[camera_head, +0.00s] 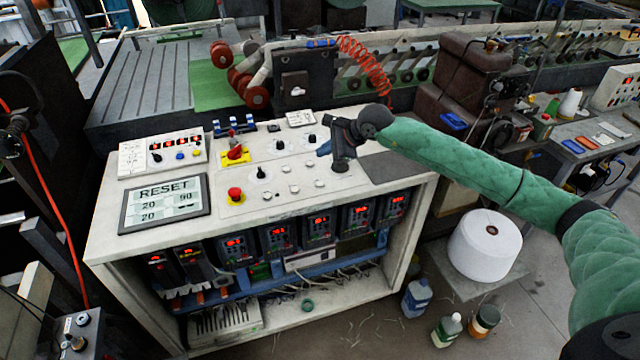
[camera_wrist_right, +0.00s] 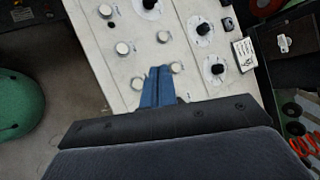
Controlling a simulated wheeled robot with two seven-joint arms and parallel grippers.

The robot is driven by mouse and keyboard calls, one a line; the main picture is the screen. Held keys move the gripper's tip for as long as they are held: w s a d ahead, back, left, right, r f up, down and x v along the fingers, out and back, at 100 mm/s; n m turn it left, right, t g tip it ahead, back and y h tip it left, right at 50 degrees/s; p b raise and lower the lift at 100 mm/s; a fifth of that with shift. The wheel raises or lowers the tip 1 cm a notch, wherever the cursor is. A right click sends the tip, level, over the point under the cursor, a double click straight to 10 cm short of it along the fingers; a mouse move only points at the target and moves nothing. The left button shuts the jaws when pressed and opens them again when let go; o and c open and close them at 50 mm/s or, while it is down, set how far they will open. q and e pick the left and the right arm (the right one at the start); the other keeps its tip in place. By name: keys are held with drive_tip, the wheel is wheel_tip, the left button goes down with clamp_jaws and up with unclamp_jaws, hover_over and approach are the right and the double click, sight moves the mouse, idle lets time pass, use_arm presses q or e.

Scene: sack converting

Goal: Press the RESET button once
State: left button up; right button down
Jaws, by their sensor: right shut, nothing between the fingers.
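A control cabinet with a pale top panel (camera_head: 222,222) stands in front of me in the head view. A grey-framed screen (camera_head: 165,201) at its left reads "RESET" above several numbers. Several round pale buttons sit mid-panel, one at the front (camera_head: 294,188); they also show in the wrist view, one left of my fingertips (camera_wrist_right: 137,83) and one right of them (camera_wrist_right: 176,67). I cannot read a label on any button. My right gripper (camera_head: 324,149), with blue fingertips (camera_wrist_right: 158,74), is shut and empty over the panel's right part. Whether it touches the panel is unclear. My left gripper is not in view.
A red mushroom button (camera_head: 236,194) and a red rotary switch (camera_head: 235,153) sit on yellow plates. Black knobs (camera_wrist_right: 204,29) stand up near the fingers. A white roll (camera_head: 485,246) and bottles (camera_head: 416,297) are on the floor side at right.

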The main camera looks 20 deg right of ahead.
sight(320, 184)
drive_tip(key=shift+f, duration=0.1)
